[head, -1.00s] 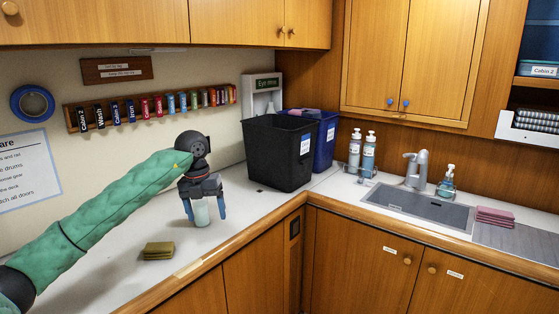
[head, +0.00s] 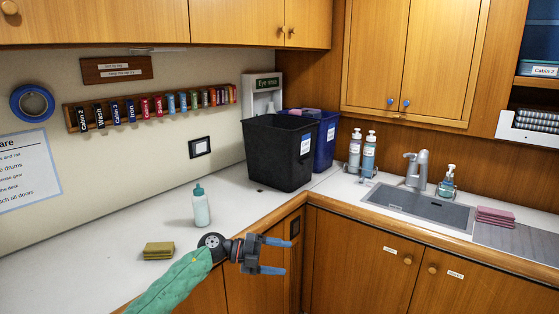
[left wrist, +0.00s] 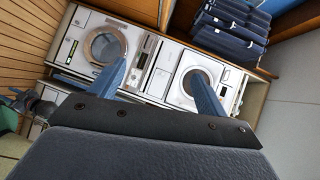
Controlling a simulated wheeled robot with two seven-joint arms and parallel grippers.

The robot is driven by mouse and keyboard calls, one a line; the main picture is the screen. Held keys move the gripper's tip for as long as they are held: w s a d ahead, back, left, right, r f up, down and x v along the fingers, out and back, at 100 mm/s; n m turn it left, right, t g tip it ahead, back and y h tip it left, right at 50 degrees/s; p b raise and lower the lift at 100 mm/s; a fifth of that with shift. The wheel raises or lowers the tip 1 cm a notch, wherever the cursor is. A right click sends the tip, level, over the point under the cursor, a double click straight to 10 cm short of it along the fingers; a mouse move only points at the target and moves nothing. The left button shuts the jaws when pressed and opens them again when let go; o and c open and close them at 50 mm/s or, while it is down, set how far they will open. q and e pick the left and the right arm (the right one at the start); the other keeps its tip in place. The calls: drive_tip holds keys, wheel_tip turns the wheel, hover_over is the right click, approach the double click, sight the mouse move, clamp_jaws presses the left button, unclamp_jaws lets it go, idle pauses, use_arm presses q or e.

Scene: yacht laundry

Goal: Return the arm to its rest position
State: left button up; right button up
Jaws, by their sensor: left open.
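My left gripper (head: 274,254) is open and empty, in front of the counter's front edge at the lower middle of the head view. Its blue fingers point right. In the left wrist view the same gripper (left wrist: 160,78) has its fingers apart with nothing between them. A pale bottle with a teal cap (head: 201,207) stands upright on the counter, apart from the gripper. My right gripper is not in view.
The white counter (head: 100,240) holds a folded olive cloth (head: 158,250), a black bin (head: 278,152) and a blue bin (head: 325,145). A sink (head: 420,207) is at right. The left wrist view shows two front-loading machines (left wrist: 103,47) and folded dark blue textiles (left wrist: 232,25).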

use_arm(q)
drive_tip(key=w+a+f+n+t+y, duration=0.1)
drive_tip(key=a+f+n+t+y, duration=0.15)
drive_tip(key=f+n+t, duration=0.65)
drive_tip(key=a+f+n+t+y, duration=0.2)
drive_tip(key=a+f+n+t, duration=0.2)
drive_tip(key=f+n+t, duration=0.45)
drive_tip(key=s+a+f+n+g+y, duration=0.1)
drive_tip(key=s+a+f+n+y, duration=0.25)
drive_tip(key=f, duration=0.45)
drive_tip(key=s+a+f+n+g+y, duration=0.1)
drive_tip(key=s+a+f+n+y, duration=0.2)
drive_tip(key=f, duration=0.4)
drive_tip(key=s+a+f+n+g+y, duration=0.15)
drive_tip(key=s+f+n, duration=0.25)
drive_tip(key=f, duration=0.4)
drive_tip(key=s+a+f+n+g+y, duration=0.3)
drive_tip(key=s+f+g, duration=0.4)
drive_tip(key=s+f, duration=1.05)
drive_tip(key=s+f+n+g, duration=0.1)
drive_tip(key=s+f+g, duration=0.1)
drive_tip(key=s, duration=0.9)
drive_tip(key=s+f+n+g, duration=0.1)
drive_tip(key=s+f+g, duration=0.2)
drive_tip(key=s, duration=0.7)
drive_tip(key=shift+s+a+f+g, duration=0.15)
drive_tip(key=shift+s+f+g, duration=0.2)
drive_tip(key=shift+f, duration=0.4)
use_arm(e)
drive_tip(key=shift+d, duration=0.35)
